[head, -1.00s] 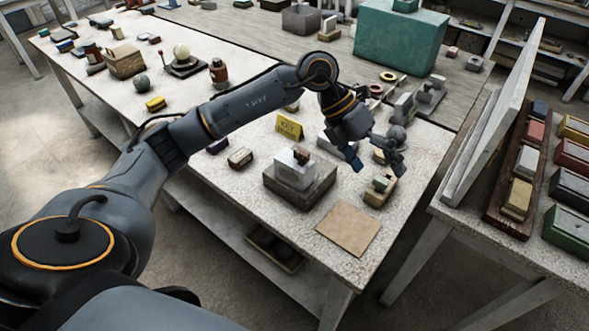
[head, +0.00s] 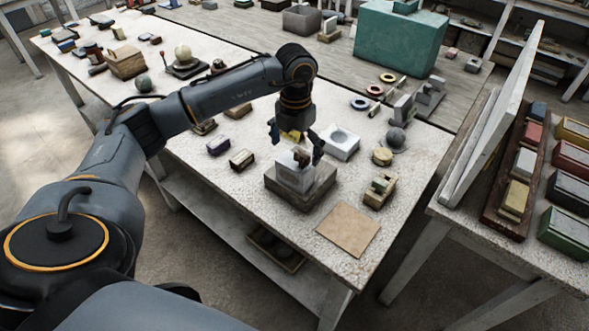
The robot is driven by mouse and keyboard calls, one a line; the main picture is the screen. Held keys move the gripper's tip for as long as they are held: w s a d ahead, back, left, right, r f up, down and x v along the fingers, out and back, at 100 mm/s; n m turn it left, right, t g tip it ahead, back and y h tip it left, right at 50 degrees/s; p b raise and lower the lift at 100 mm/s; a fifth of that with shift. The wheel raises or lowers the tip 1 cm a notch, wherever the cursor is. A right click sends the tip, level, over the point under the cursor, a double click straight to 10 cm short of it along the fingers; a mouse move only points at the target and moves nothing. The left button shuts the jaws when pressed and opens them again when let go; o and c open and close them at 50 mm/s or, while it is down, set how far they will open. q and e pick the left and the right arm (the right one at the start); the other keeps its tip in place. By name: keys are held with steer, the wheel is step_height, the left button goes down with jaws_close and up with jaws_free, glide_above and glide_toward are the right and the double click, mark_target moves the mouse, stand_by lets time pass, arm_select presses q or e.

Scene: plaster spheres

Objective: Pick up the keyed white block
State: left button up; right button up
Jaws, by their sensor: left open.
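A white block (head: 292,181) with a small brown piece (head: 301,159) on its top sits on a grey square base (head: 312,194) near the front of the table. Whether the fingers touch the block cannot be told. My right gripper is not in view.
A flat brown board (head: 348,229) lies in front.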

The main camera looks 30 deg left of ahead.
mark_target(295, 162)
arm_select(q)
steer(key=shift+f+p, duration=0.3)
step_height(295, 162, down, 4)
steer(key=shift+w+a+r+p, duration=0.15)
steer(key=shift+p, duration=0.65)
steer(key=shift+f, duration=0.45)
steer(key=c, duration=1.4)
steer(key=shift+o, duration=0.2)
steer(key=shift+w+r, duration=0.1)
steer(key=shift+r, duration=0.1)
